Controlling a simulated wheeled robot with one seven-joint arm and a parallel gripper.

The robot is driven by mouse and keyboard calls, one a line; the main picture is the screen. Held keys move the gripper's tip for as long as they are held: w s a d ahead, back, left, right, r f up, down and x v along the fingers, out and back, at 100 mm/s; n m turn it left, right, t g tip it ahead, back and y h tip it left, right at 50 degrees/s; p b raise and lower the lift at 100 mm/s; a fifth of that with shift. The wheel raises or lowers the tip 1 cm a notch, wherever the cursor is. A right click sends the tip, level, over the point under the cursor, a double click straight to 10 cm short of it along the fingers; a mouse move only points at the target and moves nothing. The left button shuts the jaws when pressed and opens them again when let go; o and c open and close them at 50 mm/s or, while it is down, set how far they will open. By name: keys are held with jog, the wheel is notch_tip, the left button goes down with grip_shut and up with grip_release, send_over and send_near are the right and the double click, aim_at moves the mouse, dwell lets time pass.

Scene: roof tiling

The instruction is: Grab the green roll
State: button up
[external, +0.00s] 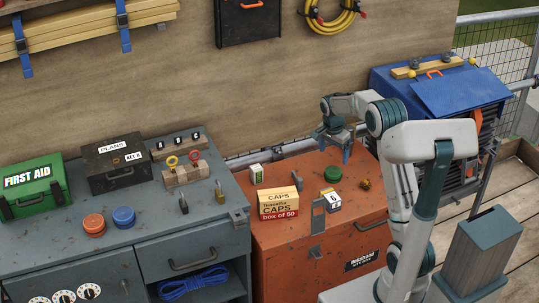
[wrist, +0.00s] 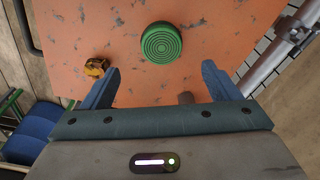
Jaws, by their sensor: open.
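The green roll (wrist: 161,44) lies flat on the orange cabinet top. It is round with concentric rings, and it also shows in the external view (external: 333,173). My gripper (wrist: 160,82) is open and empty, with its two blue fingers spread apart. In the wrist view the roll is ahead of the fingertips, between their lines and apart from both. In the external view my gripper (external: 335,152) hangs above the cabinet, just behind and above the roll.
A brass piece (wrist: 97,67) lies near the left finger. Red (external: 94,224) and blue (external: 124,216) rolls sit on the grey cabinet.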

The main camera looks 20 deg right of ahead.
aim_at(331, 170)
jog(key=f, duration=0.3)
jog(key=d+f+b, duration=0.1)
jog(key=f, duration=0.6)
jog(key=shift+w+d+f, duration=0.1)
jog(key=shift+w+d, duration=0.05)
jog(key=shift+w, duration=0.25)
jog(key=c, duration=1.1)
